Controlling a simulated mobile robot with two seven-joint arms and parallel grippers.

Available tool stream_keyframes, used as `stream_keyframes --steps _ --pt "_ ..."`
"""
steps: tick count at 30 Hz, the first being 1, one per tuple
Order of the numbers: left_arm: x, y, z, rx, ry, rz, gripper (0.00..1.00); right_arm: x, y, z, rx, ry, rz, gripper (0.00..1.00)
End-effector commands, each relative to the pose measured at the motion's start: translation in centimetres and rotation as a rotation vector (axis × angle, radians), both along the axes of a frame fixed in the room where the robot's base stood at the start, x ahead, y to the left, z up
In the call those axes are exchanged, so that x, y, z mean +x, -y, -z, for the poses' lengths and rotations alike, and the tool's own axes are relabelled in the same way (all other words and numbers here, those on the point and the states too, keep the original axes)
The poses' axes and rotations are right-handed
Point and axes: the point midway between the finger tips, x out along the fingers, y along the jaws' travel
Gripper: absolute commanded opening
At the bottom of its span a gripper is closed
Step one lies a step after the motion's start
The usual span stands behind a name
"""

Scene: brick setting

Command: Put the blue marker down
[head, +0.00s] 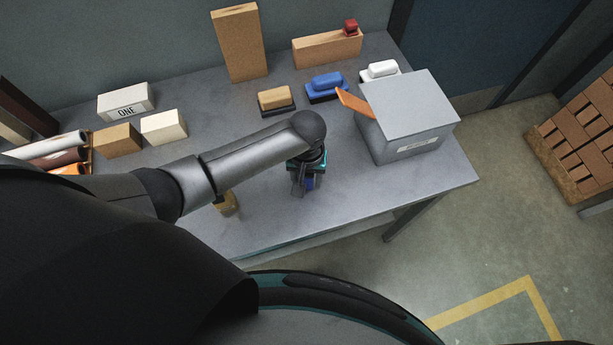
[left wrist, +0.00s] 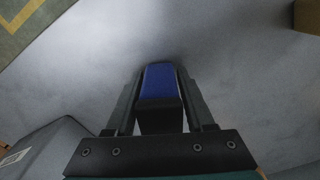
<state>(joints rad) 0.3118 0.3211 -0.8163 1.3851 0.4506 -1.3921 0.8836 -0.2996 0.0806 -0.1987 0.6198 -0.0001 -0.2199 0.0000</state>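The blue marker (left wrist: 160,82) sits between the fingers of my left gripper (left wrist: 158,95) in the left wrist view, its black end towards the camera. The fingers press along both of its sides. In the head view my left gripper (head: 302,188) points down over the front middle of the table (head: 350,195), and a bit of the blue marker (head: 309,183) shows there. It is close to the tabletop; I cannot tell whether it touches. My right gripper is not in view.
A grey box (head: 410,110) with an orange piece (head: 355,102) at its edge stands to the right. Blue (head: 327,84), tan (head: 275,98) and white (head: 381,70) block-like erasers lie behind. A small tan object (head: 226,204) is left of the gripper. Table around the gripper is bare.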

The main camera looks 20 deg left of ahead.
Motion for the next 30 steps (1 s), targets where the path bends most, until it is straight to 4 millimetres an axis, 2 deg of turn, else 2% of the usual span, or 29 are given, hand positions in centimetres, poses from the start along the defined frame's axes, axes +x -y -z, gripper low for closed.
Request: stream_keyframes --steps 1,5,13,16,20,30 --pt "0.0 0.0 0.0 0.0 0.0 0.0 0.6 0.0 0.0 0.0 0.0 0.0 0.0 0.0" --pt "0.0 0.0 0.0 0.0 0.0 0.0 0.74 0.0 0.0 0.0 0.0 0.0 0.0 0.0" --pt "0.0 0.0 -0.2 0.0 0.0 0.0 0.74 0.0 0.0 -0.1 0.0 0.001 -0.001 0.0" --pt "0.0 0.0 -0.9 -0.002 0.001 0.0 0.74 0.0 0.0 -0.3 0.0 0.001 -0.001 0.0" --pt "0.0 0.0 -3.1 -0.002 0.001 0.001 0.74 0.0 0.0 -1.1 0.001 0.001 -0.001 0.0" --pt "0.0 0.0 -10.1 -0.002 0.002 0.0 0.74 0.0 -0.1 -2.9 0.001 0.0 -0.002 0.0"
